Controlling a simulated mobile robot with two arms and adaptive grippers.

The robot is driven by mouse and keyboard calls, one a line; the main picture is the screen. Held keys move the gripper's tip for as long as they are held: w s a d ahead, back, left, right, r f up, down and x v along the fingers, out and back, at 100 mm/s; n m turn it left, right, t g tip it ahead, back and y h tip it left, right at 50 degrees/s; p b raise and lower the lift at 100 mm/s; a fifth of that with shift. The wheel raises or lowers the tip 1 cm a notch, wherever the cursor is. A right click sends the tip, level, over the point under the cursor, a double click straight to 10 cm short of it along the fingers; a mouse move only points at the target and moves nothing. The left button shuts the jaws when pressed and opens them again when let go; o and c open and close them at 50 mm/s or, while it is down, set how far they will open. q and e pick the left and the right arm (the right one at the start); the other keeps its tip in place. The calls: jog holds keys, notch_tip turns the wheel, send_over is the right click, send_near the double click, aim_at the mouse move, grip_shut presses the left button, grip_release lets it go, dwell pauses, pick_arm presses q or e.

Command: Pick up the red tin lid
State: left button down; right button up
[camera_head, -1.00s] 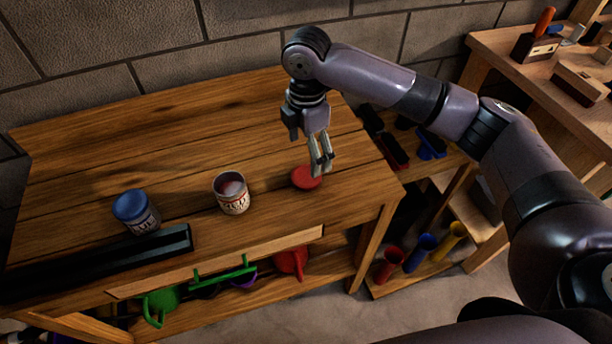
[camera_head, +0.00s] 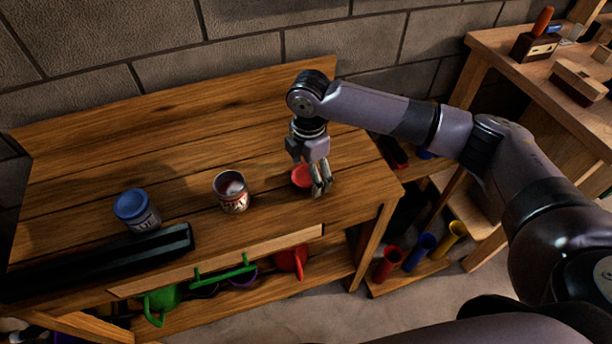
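My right gripper (camera_head: 321,189) points down at the lid's right side. Its two fingers look a little apart, and their tips are low, close to the bench top. The fingers hide the right part of the lid. I cannot tell whether they touch it. No hold on the lid shows. My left gripper is not in view.
An open tin (camera_head: 232,192) with a red label and a blue-lidded tin (camera_head: 136,210) stand left of the lid. A black bar (camera_head: 110,262) lies along the workbench (camera_head: 90,150) front. Bench space behind the tins is clear. A second bench (camera_head: 500,45) stands right.

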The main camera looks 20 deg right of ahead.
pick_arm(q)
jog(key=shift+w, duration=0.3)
pick_arm(e)
jog(key=c, duration=0.8)
jog(key=shift+o, duration=0.2)
